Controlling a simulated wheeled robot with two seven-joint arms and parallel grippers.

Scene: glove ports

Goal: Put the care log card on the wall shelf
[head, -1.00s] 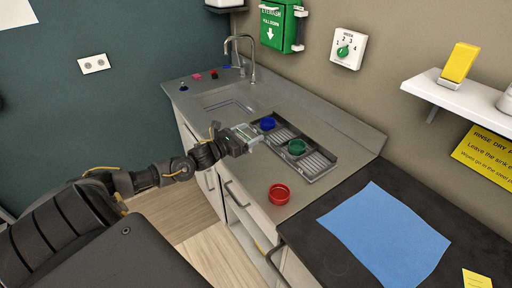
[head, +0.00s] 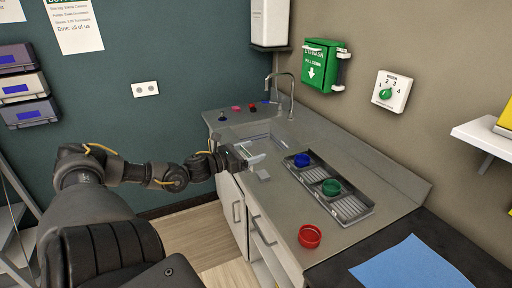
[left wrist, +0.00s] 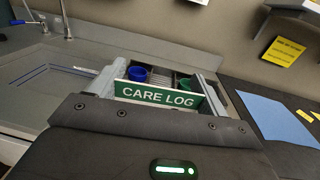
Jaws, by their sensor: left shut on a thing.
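My left gripper (head: 250,158) is over the counter, to the left of the drain tray. In the left wrist view its fingers (left wrist: 157,92) are shut on the care log card (left wrist: 157,96), a green plate with white "CARE LOG" lettering. The card's face is too small to read in the head view. The wall shelf (head: 484,138) is white and cut off at the right edge of the head view, well apart from the gripper. It also shows at the top right of the left wrist view (left wrist: 292,8). My right gripper is not in view.
A drain tray (head: 352,209) holds a blue cup (head: 302,160) and a green cup (head: 331,187). A red cup (head: 310,236) stands on the counter. A blue sheet (head: 412,266) lies on the dark worktop. A tap (head: 291,92) rises behind the sink. A yellow object (head: 505,120) is on the shelf.

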